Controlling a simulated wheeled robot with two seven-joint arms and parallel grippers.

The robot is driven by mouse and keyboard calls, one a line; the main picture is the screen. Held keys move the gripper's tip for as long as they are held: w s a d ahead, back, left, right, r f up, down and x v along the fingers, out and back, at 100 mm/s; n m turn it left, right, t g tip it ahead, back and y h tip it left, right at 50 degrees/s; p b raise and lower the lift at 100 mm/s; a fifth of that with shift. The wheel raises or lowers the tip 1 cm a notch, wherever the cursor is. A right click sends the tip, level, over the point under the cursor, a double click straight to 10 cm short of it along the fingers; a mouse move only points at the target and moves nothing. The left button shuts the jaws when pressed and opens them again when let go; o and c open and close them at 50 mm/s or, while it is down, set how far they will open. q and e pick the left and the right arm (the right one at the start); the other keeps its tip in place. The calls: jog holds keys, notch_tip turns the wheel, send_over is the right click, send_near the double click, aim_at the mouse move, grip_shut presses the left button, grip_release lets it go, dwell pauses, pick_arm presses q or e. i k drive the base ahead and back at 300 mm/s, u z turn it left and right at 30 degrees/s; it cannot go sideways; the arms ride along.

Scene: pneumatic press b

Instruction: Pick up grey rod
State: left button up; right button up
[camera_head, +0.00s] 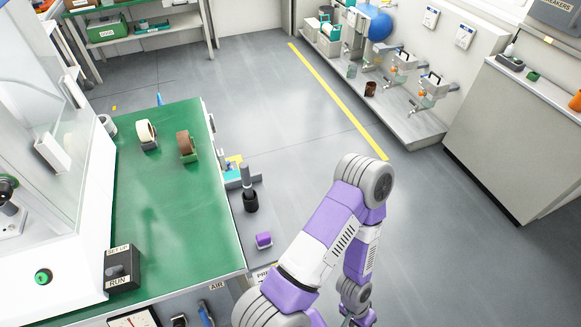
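A grey rod (246,176) stands upright, with its lower end at a black cup-like holder (251,201), on a low grey surface just right of the green table. I cannot tell how deep it sits. My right arm, purple and white, rises from the bottom middle and bends back down to the right of the rod. My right gripper (356,319) shows only in part at the bottom edge, apart from the rod, and its fingers are cut off. My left gripper is out of view.
A purple block (263,240) lies near the rod. A blue item (238,180) is behind it. Open grey floor (300,110) lies beyond.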

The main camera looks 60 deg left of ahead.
aim_at(245, 176)
jog(key=i, duration=0.95)
jog(key=u, duration=4.3)
